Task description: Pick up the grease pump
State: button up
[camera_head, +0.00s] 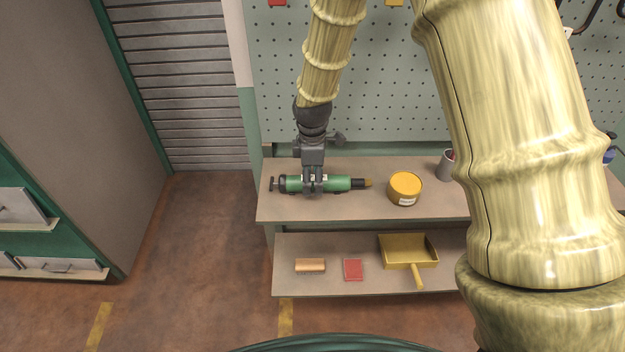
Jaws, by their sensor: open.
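The grease pump (340,183) is a green cylinder with a dark left end and a dark, tan-tipped nozzle on the right. It lies on its side along the left part of the upper shelf (290,211). My gripper (314,187) points down over the middle of the pump, and its fingers overlap the green body in the head view. The gripper is open. It hides part of the pump's middle, and I cannot tell whether the fingers touch it.
A yellow round tin (405,188) stands right of the nozzle, with a grey cup (447,165) beyond. The lower shelf holds an orange block (310,265), a red pad (353,269) and a yellow dustpan (408,250). A pegboard (385,90) rises behind. My arm blocks the right side.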

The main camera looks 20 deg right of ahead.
jog(key=shift+f, duration=0.95)
jog(key=shift+s, duration=0.1)
grip_shut()
